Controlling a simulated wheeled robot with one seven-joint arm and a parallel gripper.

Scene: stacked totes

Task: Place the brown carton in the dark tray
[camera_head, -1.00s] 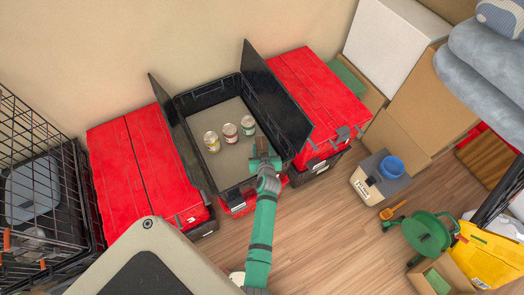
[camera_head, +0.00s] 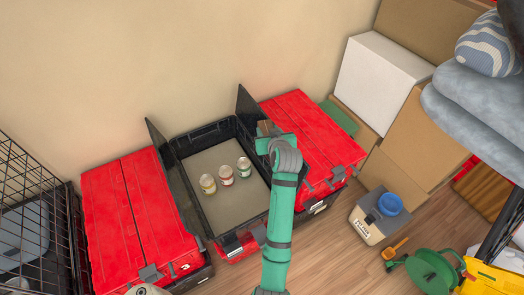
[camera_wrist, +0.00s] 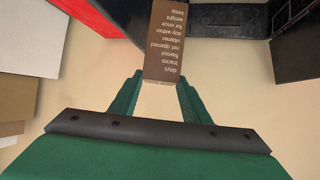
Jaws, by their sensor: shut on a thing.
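The brown carton (camera_wrist: 168,45), printed with upside-down text, is held between the green fingers of my gripper (camera_wrist: 157,88) in the wrist view. In the head view my gripper (camera_head: 268,136) is by the right flap of the open dark tray (camera_head: 196,137), with a small brown part of the carton (camera_head: 265,127) showing. The dark tray is a black tote with two raised flaps and a grey-beige floor. The carton is held up, not resting in the tray. In the wrist view part of a black tote (camera_wrist: 218,17) shows at the top right.
Three cans (camera_head: 226,174) stand in a row inside the tray. Red lidded totes stand left (camera_head: 138,215) and right (camera_head: 315,135) of it. Part of the tray floor in front of the cans is bare.

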